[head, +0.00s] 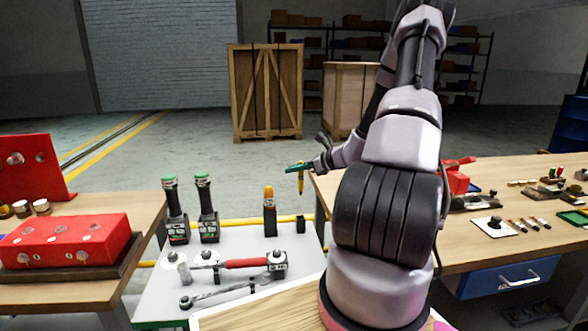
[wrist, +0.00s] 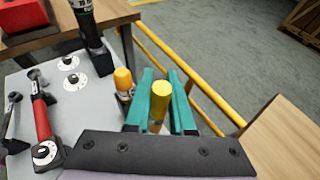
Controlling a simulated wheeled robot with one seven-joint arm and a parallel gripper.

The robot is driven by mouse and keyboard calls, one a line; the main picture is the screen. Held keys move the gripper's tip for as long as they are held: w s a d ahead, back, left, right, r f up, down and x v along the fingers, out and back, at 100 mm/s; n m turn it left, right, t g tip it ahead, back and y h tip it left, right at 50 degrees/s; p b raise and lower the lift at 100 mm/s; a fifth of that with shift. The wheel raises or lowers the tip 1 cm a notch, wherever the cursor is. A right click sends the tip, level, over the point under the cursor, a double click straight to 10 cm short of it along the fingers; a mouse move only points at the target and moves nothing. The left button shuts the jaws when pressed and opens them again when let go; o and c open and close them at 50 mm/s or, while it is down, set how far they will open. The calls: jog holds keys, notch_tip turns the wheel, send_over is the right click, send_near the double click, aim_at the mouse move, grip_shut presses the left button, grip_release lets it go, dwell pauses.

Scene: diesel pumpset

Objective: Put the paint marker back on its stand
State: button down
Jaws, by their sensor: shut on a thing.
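My gripper (head: 299,168) is shut on a yellow paint marker (head: 300,184). In the head view the marker hangs upright below the teal fingers, over the back right corner of the grey table (head: 235,312). In the wrist view its yellow end (wrist: 158,101) sits between the two teal fingers (wrist: 160,100). I cannot tell which holder is the marker's stand. The marker's lower end is hidden in the wrist view.
Two green-topped dark tools (head: 204,208) stand at the table's back left. A red-handled tool (head: 245,264) and a wrench (head: 225,292) lie across the front. A yellow rail (wrist: 190,75) runs along the back edge. Wooden benches with a red block (head: 65,240) flank it.

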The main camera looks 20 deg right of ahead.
notch_tip(320, 180, down, 13)
jog(key=shift+r, duration=0.15)
dwell(0.7)
jog(key=shift+f, duration=0.95)
dwell(1.1)
jog(key=c, duration=0.7)
grip_release()
jog(key=v, duration=1.1)
jog(key=shift+d+f, duration=0.1)
jog(key=shift+w, duration=0.1)
